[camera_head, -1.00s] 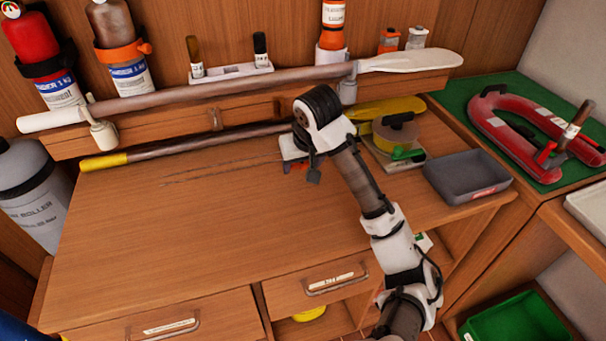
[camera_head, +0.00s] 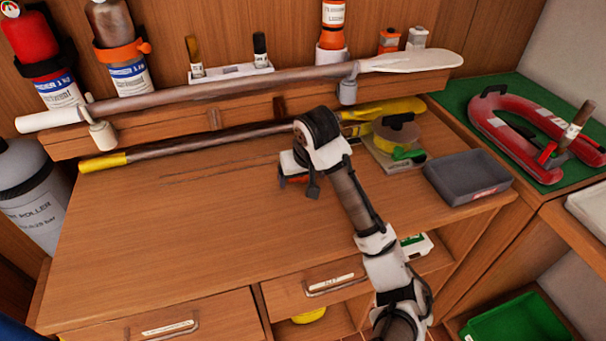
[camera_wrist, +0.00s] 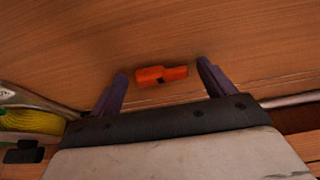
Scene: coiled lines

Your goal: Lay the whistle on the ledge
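The orange whistle (camera_wrist: 161,75) lies on the wooden desk top in the wrist view, between the two dark fingers of my gripper (camera_wrist: 162,72) as seen from there. Gaps show on both sides of it, so neither finger appears to touch it. In the head view my gripper (camera_head: 294,167) is low over the right half of the desk and mostly hidden by my wrist. An orange patch, likely the whistle (camera_head: 292,180), shows beside it. The ledge (camera_head: 185,124) is the raised wooden shelf along the back wall.
A long paddle (camera_head: 230,86) runs along the ledge's front, and a yellow-ended pole (camera_head: 185,147) lies below. Bottles and a white marker holder (camera_head: 230,72) stand at the back. The desk's left is clear.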

